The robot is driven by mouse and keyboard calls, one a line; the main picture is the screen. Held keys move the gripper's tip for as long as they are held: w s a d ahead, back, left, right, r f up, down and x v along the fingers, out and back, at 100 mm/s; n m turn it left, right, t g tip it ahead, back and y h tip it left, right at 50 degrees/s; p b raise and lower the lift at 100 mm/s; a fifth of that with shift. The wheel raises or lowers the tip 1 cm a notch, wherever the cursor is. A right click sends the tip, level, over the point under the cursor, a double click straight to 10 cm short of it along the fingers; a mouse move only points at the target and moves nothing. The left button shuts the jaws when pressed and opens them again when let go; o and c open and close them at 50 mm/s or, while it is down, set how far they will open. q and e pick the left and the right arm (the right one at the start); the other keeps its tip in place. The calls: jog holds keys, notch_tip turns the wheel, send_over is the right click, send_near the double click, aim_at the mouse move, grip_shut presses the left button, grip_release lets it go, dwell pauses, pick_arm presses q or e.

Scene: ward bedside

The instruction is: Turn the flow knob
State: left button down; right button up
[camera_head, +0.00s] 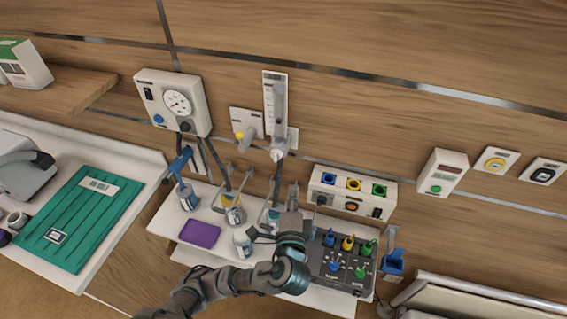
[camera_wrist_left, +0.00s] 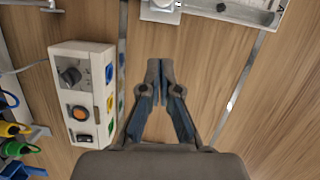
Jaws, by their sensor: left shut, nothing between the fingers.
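The flowmeter (camera_head: 275,100) is on the wood wall at upper centre in the head view, with a clear tube. A pale knob-like part (camera_head: 277,154) is at its lower end; I take this as the flow knob. In the left wrist view the flowmeter (camera_wrist_left: 250,10) is cut off at the top edge, with a white part (camera_wrist_left: 160,8) beside it. My left gripper (camera_head: 293,190) is below the flowmeter and left of the outlet box. Its fingertips (camera_wrist_left: 160,65) are together and empty, apart from the knob. My right gripper is not in view.
The white outlet box (camera_head: 335,205) has blue, yellow and green sockets, an orange button and a dark knob; it also shows in the left wrist view (camera_wrist_left: 95,60). Bottles (camera_head: 233,212) and a purple pad (camera_head: 200,234) are on the shelf. A gauge box (camera_head: 190,85) hangs left.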

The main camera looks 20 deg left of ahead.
aim_at(282, 153)
pick_arm(q)
jog(key=w+a+p, duration=0.1)
jog(key=w+a, duration=0.1)
jog(key=w, duration=0.1)
jog(key=w+a+p, duration=0.1)
jog(key=w+a, duration=0.1)
jog(key=w, duration=0.1)
jog(key=w+a+p, duration=0.1)
jog(key=w+a, duration=0.1)
jog(key=w, duration=0.1)
jog(key=shift+w, duration=0.35)
jog(key=shift+w, duration=0.1)
